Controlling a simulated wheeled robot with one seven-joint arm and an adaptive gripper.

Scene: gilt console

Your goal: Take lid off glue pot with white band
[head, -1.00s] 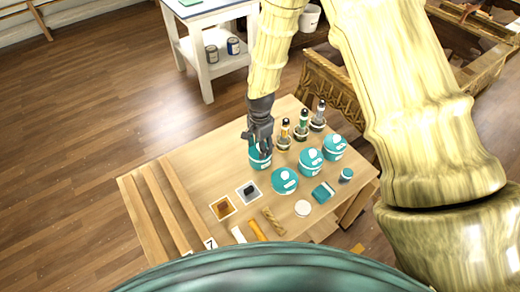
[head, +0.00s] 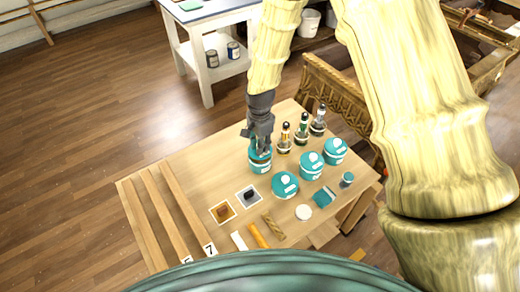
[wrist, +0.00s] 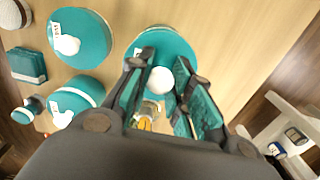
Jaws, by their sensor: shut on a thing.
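A teal glue pot (head: 261,168) stands at the back left of the group of pots on the wooden table. A pale strip shows around its upper part; I cannot tell whether this is a band or a gap under the lid. My gripper (head: 260,150) points down over this pot. In the wrist view my gripper (wrist: 168,92) is shut on the round white knob (wrist: 160,80) of the teal lid (wrist: 170,43), with a finger on each side. Other teal lidded pots stand to the right (head: 285,184), (head: 311,165), (head: 335,151), with white labels.
Bottles with dark tops (head: 302,130) stand just behind and right. In front lie a teal block (head: 324,197), a white disc (head: 303,212), a small jar (head: 347,179) and two square samples (head: 222,212). Wooden strips (head: 165,210) lie at left. Table between strips and pot is clear.

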